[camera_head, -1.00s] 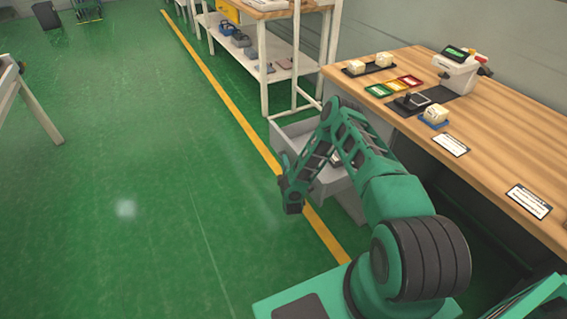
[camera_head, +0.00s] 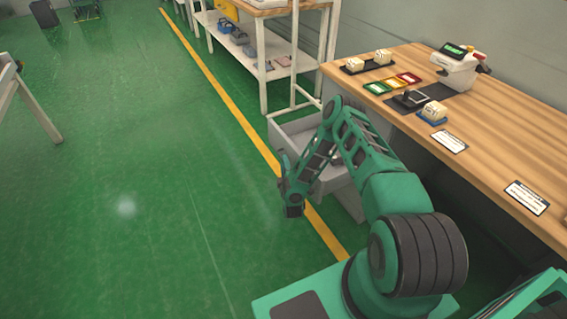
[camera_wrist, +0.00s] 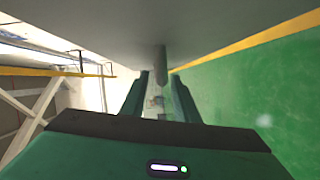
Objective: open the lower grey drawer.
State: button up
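The grey drawer (camera_head: 291,134) stands pulled out from under the wooden workbench, with part of its open top showing. My arm hides much of it, and I cannot tell its level for sure. In the wrist view its grey face (camera_wrist: 90,32) fills the top, with a grey handle (camera_wrist: 160,66) sticking out. My gripper (camera_head: 291,198) is low in front of the drawer. In the wrist view its two fingers (camera_wrist: 158,82) stand apart on either side of the handle, with a narrow gap visible at the left. Contact at the right finger is unclear.
The wooden workbench (camera_head: 500,135) runs along the right, bearing small parts, coloured trays and a white device (camera_head: 457,68). A white shelf rack (camera_head: 262,50) stands behind the drawer. A yellow line (camera_head: 232,110) crosses the green floor.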

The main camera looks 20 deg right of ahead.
jog(key=v, duration=0.8)
jog(key=shift+f, duration=0.1)
